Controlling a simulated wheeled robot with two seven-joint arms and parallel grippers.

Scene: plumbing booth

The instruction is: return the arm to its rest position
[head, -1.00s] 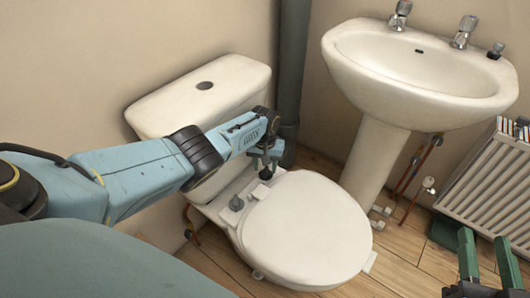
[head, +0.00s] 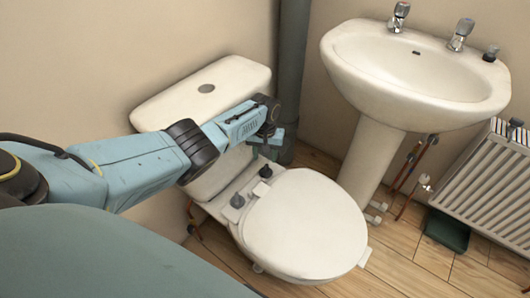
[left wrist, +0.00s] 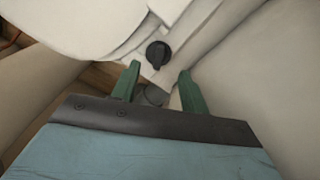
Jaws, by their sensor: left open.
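My left arm (head: 140,165) reaches in from the left, over the toilet. My left gripper (head: 268,150) is above the back of the toilet pan, in front of the cistern. In the left wrist view its two green fingers (left wrist: 156,84) are apart with nothing held between them. A dark knob (left wrist: 158,53) on the seat hinge lies beyond the fingertips, apart from them. In the head view this knob (head: 266,171) stands just below the gripper. My right gripper is not in view.
The toilet (head: 305,225) has its lid closed, with a second dark knob (head: 237,201) at its hinge. A cistern (head: 165,100) stands against the wall. A basin (head: 420,80) on a pedestal, a dark pipe (head: 290,75) and a radiator (head: 485,190) are nearby. Wooden floor (head: 400,262) is clear at front right.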

